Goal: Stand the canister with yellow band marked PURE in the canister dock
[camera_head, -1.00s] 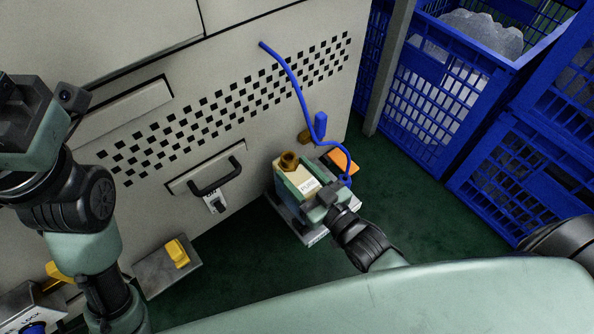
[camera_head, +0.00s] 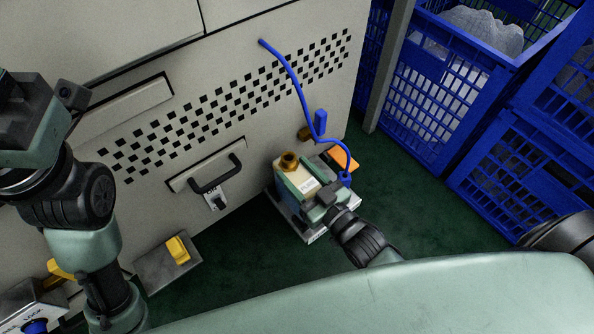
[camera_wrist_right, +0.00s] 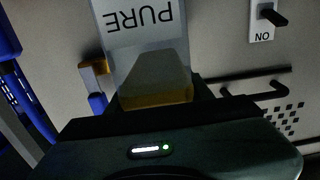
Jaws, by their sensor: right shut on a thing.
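The canister (camera_head: 291,181) has a pale body and a brass cap on top and looks upright, low in front of the machine. The right wrist view shows its PURE label (camera_wrist_right: 140,17), upside down there, and its yellow band (camera_wrist_right: 158,97). My right gripper (camera_head: 308,188) is shut on the canister from the front right. The canister dock (camera_head: 314,236), a low grey base, lies under the canister and gripper; whether the canister's bottom touches it is hidden. My left arm's hand (camera_head: 35,115) is at the upper left, away from the canister; its fingers cannot be made out.
The machine wall (camera_head: 230,60) with a black handle (camera_head: 216,178) stands right behind. A blue hose (camera_head: 298,90) hangs close beside the canister, near an orange piece (camera_head: 343,158). A grey box with a yellow knob (camera_head: 178,250) is at left. Blue crates (camera_head: 430,100) stand at right.

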